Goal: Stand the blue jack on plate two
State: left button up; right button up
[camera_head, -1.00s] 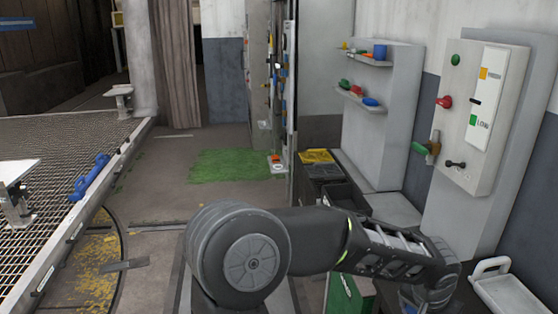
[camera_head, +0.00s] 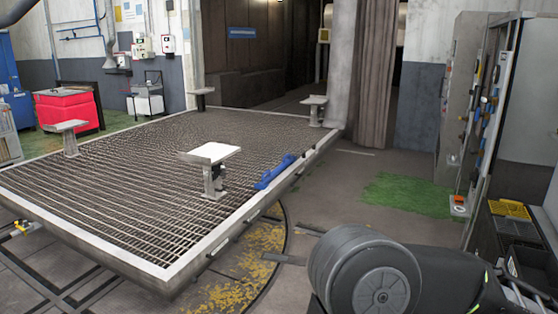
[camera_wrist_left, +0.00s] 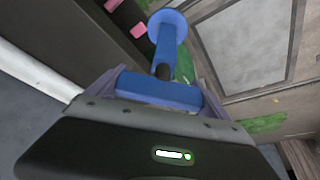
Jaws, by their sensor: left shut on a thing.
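In the left wrist view my left gripper (camera_wrist_left: 158,88) is shut on the blue jack (camera_wrist_left: 166,48). The jack's thick blue bar lies across between the fingers. A stem runs away from it to a round blue disc at the top of the picture. Neither the left gripper nor this jack shows in the head view. Several pale plates on short posts stand on the grated turntable: a near one (camera_head: 211,153), a left one (camera_head: 67,127), a back one (camera_head: 201,91) and a right one (camera_head: 314,101). I see no readable numbers on them. My right gripper is out of view.
The turntable's metal rim (camera_head: 180,272) borders the grating. A long blue piece (camera_head: 275,172) lies by its right edge. A red bin (camera_head: 68,108) stands beyond it at left. The floor by the green patch (camera_head: 407,193) is open. Tool racks (camera_head: 482,125) stand at right.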

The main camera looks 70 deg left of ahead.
aim_at(219, 153)
jog(key=i+j+u, duration=0.2)
jog(key=j, duration=0.2)
jog(key=j+u, duration=0.2)
jog(key=j, duration=0.2)
jog(key=i+j+u, duration=0.2)
jog(key=j+u, duration=0.2)
jog(key=i+j+u, duration=0.2)
jog(key=j+u, duration=0.25)
jog(key=i+j+u, duration=0.15)
jog(key=i+u, duration=0.25)
jog(key=i+j+u, duration=0.25)
jog(key=i+u, duration=0.15)
jog(key=i+j+u, duration=0.15)
jog(key=i+u, duration=0.25)
jog(key=i, duration=3.2)
